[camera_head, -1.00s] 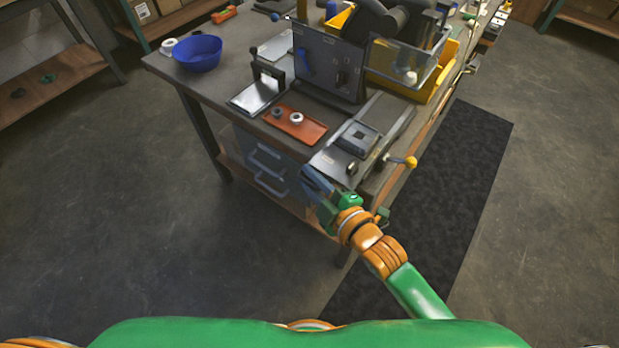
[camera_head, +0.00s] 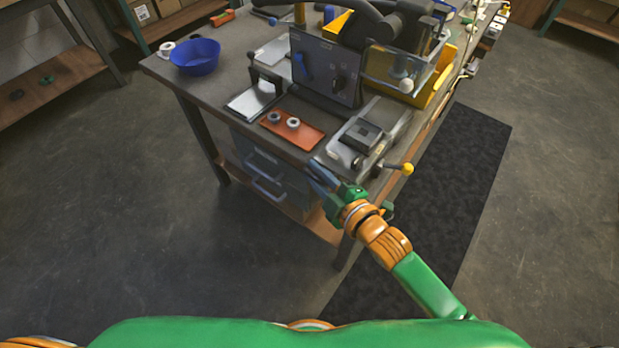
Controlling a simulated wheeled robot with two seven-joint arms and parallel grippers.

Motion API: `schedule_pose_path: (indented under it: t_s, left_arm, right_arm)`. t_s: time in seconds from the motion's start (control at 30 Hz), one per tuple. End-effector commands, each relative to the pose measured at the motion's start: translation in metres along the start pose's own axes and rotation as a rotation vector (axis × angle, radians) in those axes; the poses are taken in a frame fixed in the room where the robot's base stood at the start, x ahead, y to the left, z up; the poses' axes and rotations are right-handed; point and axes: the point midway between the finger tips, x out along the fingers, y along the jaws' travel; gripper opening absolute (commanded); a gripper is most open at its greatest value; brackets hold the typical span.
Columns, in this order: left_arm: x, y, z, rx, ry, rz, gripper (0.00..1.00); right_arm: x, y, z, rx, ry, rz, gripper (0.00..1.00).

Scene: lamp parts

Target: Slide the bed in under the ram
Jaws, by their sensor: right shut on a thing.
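The bed (camera_head: 341,150) is a pale grey sliding plate carrying a dark square block (camera_head: 362,135), near the right front edge of the workbench. My right gripper (camera_head: 322,174) is at the near end of the bed and shut on it; the fingers hide the exact contact. The dark press (camera_head: 385,22) stands behind, partly cut off by the top of the view. Its ram cannot be made out clearly, and the bed lies in front of the press. My left gripper is not in view.
A yellow-knobbed lever (camera_head: 408,168) sticks out right of the bed. A blue bowl (camera_head: 195,56) and a yellow bin (camera_head: 434,92) are farther off.

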Motion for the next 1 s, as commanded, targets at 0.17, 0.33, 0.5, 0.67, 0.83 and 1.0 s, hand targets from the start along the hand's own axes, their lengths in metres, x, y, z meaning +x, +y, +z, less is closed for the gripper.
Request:
schedule_pose_path:
  t_s: [0.17, 0.33, 0.5, 0.67, 0.83, 1.0]
  left_arm:
    - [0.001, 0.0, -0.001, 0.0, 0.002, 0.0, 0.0]
    - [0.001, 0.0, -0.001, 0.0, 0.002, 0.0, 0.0]
    - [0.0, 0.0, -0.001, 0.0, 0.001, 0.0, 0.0]
    - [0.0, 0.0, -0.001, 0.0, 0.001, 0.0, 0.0]
    - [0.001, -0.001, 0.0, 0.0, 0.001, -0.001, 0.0]
    - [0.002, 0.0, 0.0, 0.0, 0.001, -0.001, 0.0]
  right_arm:
    - [0.0, -0.005, 0.004, 0.005, -0.01, -0.013, 0.0]
    - [0.0, -0.004, 0.003, 0.004, -0.008, -0.011, 0.46]
    - [0.0, -0.002, 0.002, 0.003, -0.005, -0.006, 0.46]
    - [-0.009, -0.002, 0.002, 0.002, -0.005, -0.005, 0.46]
    - [-0.046, -0.003, 0.003, 0.003, -0.006, -0.01, 0.46]
    - [-0.069, -0.003, 0.003, 0.005, -0.007, -0.009, 0.46]
